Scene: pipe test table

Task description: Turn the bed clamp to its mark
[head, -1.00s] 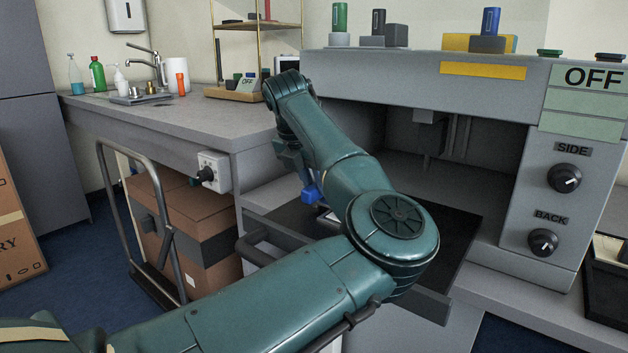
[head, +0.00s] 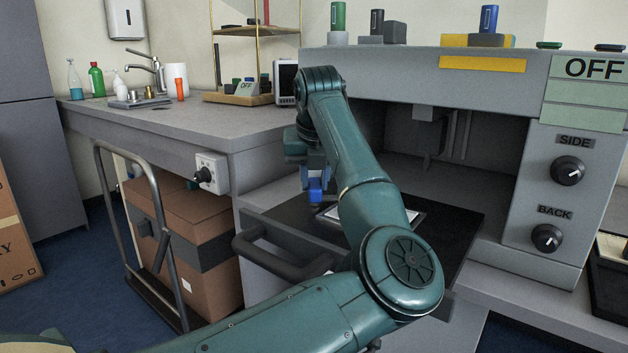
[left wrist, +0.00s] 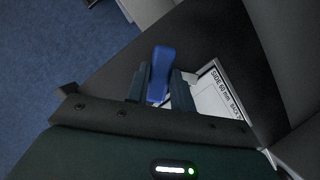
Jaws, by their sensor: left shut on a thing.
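The bed clamp shows as a blue lever (left wrist: 160,72) in the left wrist view, standing between the two dark fingers. In the head view a blue part of it (head: 315,190) shows at the left side of the black pull-out bed (head: 440,228). My left gripper (head: 312,178) points down over it. In the wrist view my left gripper (left wrist: 159,90) is shut on the blue lever. The clamp's base and its mark cannot be made out. My right gripper is not in view.
A white printed card (left wrist: 217,100) in a metal frame lies beside the clamp on the bed. The bed's dark front handle (head: 275,262) sticks out. The grey machine (head: 480,90) with SIDE and BACK knobs stands behind. A cart with a cardboard box (head: 195,235) is at left.

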